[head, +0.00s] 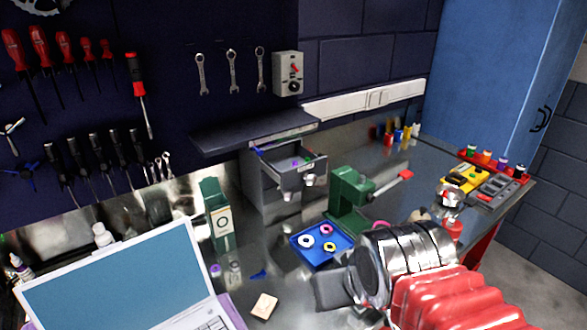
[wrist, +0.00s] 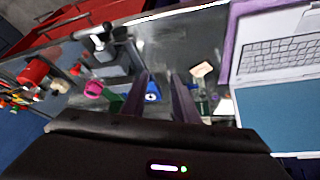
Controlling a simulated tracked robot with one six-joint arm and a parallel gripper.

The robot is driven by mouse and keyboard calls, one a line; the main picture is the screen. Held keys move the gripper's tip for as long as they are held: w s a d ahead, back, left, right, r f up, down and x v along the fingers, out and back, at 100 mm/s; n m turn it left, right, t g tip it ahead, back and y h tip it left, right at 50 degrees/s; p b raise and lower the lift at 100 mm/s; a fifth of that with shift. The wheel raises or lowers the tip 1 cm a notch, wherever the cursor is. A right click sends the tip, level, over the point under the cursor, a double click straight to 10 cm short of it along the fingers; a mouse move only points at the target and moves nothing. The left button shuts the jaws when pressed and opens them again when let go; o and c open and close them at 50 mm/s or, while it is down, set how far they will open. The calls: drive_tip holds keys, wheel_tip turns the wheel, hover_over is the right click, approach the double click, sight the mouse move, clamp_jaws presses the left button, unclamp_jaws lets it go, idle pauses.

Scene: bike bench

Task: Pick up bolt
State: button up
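I cannot make out a bolt for certain in either view. A small blue piece (head: 258,273) lies on the bench left of the blue tray (head: 294,241), too small to identify. The tray holds several coloured rings. My gripper (wrist: 164,90) is open in the wrist view, its two dark fingers apart with nothing held between them. The blue tray also shows there (wrist: 152,84), beyond the fingers and partly hidden by them. In the head view my gripper is partly hidden by my arm, above the bench front.
A laptop (head: 120,285) stands at front left, with a tan block (head: 264,305) to its right. A green vise (head: 350,195), an open grey drawer unit (head: 262,190) and a green box (head: 218,218) stand behind.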

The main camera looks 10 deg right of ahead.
drive_tip(key=w+r, duration=0.5)
drive_tip(key=w, duration=0.5)
drive_tip(key=w+r, duration=0.6)
drive_tip(key=w, duration=0.5)
drive_tip(key=w+r+g, duration=0.1)
drive_tip(key=w+r, duration=0.5)
drive_tip(key=w, duration=0.5)
drive_tip(key=shift+d+n, duration=0.4)
drive_tip(key=shift+d, duration=0.05)
drive_tip(key=shift+w, duration=0.1)
hover_over(296, 163)
drive_tip(key=s, duration=0.3)
wheel_tip(296, 163, down, 8)
drive_tip(key=shift+w+d+r, duration=0.1)
drive_tip(key=shift+d, duration=0.05)
drive_tip(key=shift+a+x, duration=0.2)
drive_tip(key=shift+x, duration=2.5)
drive_tip(key=shift+w, duration=0.15)
drive_tip(key=shift+c, duration=0.3)
